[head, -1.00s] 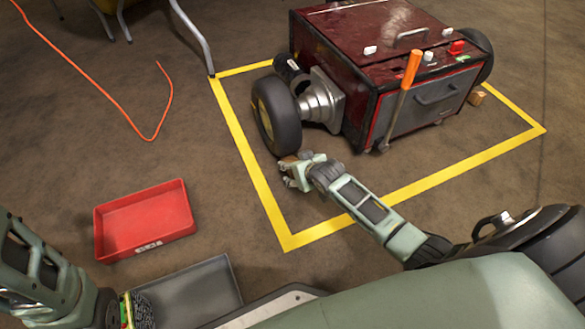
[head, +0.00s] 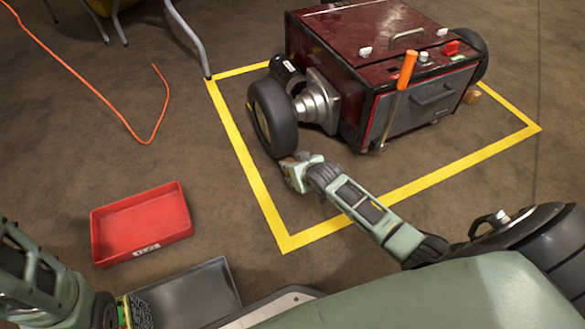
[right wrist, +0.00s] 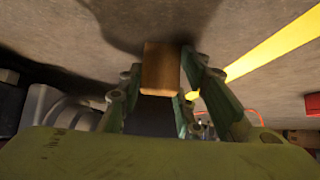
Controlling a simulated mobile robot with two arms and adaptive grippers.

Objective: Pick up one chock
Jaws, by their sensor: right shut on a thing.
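My right gripper (head: 293,170) is low to the floor in front of the cart's near left wheel (head: 273,117). In the right wrist view a brown wooden chock (right wrist: 161,69) sits between the fingers of the right gripper (right wrist: 162,90), which are shut on it. In the head view this chock is mostly hidden by the gripper. Another chock (head: 472,97) lies on the floor by the right side of the dark red cart (head: 370,45). My left arm shows at the lower left, but its gripper is not in view.
Yellow tape (head: 250,180) marks a rectangle on the floor around the cart. A red tray (head: 140,225) and a dark grey tray (head: 195,295) are at the lower left. An orange cable (head: 105,95) and metal legs (head: 190,35) are at the upper left.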

